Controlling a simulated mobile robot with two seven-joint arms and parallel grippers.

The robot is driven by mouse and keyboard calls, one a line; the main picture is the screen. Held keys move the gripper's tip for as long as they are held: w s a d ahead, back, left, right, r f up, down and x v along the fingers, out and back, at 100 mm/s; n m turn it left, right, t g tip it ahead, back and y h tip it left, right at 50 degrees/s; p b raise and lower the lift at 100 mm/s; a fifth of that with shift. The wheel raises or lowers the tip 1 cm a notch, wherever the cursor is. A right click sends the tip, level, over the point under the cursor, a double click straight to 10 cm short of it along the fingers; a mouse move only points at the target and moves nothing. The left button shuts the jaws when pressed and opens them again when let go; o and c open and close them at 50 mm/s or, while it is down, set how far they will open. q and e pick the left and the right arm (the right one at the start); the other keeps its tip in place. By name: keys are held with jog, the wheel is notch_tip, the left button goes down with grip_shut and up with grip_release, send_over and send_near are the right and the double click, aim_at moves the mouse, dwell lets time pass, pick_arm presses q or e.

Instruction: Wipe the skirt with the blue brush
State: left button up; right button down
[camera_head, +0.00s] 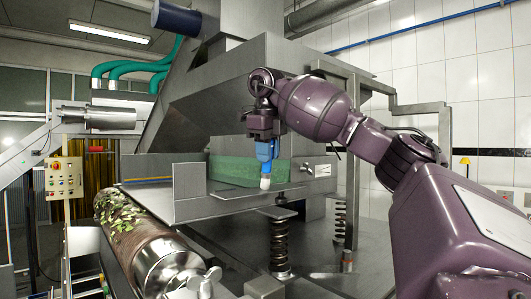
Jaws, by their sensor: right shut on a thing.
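My right gripper (263,133) hangs from my purple right arm near the middle of the view. It is shut on the blue brush (265,150), which points down with its white bristle end (265,183) at the bottom. The bristle end is in front of a green panel (233,171) at the machine's outlet, which may be the skirt. It is close to the metal ledge (228,193) below the panel; I cannot tell whether it touches. The brush hides a small part of the panel. My left gripper is not in view.
A roller (135,235) with green leaves on it lies at the lower left, below the ledge. Coil springs (280,245) stand under the machine. A yellow control box (63,178) is at the far left. A metal frame (425,108) stands behind my right arm.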

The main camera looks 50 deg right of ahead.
jog(key=shift+d, duration=0.1)
jog(key=shift+s+d, duration=0.15)
jog(key=shift+d, duration=0.8)
jog(key=shift+d, duration=0.2)
jog(key=shift+s+d, duration=0.1)
jog(key=shift+d, duration=0.7)
jog(key=shift+d, duration=0.15)
jog(key=shift+s+d, duration=0.1)
jog(key=shift+d, duration=0.6)
